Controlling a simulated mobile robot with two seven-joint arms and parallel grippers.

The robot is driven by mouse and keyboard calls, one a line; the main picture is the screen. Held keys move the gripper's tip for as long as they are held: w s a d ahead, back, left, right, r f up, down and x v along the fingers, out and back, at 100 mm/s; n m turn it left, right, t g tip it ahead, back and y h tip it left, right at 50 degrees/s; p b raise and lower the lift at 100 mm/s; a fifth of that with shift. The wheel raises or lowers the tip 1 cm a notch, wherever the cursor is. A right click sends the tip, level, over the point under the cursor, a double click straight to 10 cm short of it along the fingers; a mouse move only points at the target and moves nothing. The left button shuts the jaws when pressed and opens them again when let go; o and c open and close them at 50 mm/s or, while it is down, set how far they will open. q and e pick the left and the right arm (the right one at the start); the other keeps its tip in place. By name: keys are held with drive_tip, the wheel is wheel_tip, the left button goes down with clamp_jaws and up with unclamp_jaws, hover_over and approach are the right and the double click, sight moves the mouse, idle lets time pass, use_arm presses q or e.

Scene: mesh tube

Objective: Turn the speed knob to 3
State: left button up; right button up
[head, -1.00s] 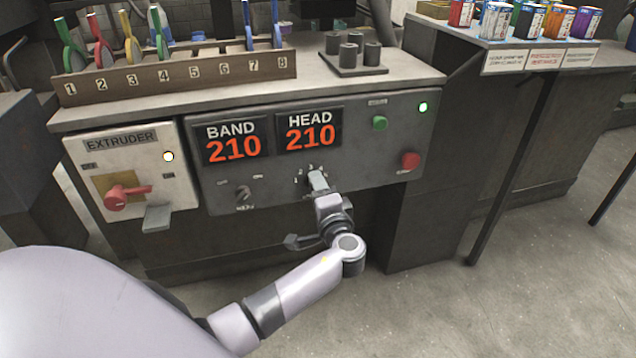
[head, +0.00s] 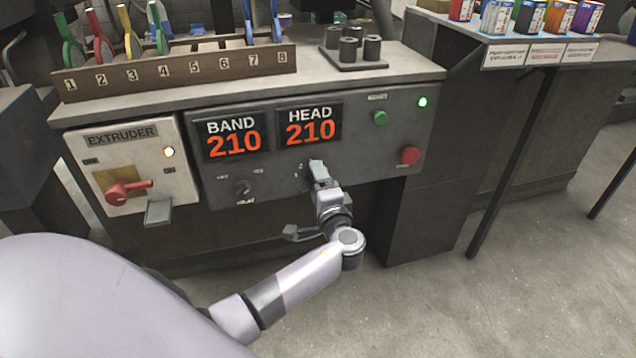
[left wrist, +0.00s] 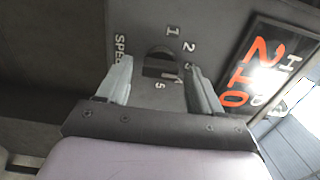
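The speed knob (left wrist: 160,64) is a dark round knob on the grey control panel (head: 380,155). In the left wrist view it sits between the two fingers of my left gripper (left wrist: 162,84), with gaps showing on both sides. Numbers 1 to 5 ring it, and part of the SPEED label shows at left. A pale mark lies on the knob's near part; I cannot tell for certain which number it points to. In the head view my left gripper (head: 318,168) is at the panel below the HEAD display and hides the knob. My right gripper is not in view.
BAND (head: 233,138) and HEAD (head: 309,126) displays both read 210. A small selector knob (head: 242,188) is left of my gripper. A green button (head: 380,118) and a red button (head: 410,155) are at right. The extruder switch (head: 125,191) is at far left.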

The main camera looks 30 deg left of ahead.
use_arm(q)
drive_tip(key=p+v, duration=0.1)
drive_tip(key=v, duration=0.6)
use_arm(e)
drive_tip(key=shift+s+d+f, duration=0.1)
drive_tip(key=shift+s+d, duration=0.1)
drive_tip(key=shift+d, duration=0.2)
use_arm(q)
drive_tip(key=shift+s, duration=0.1)
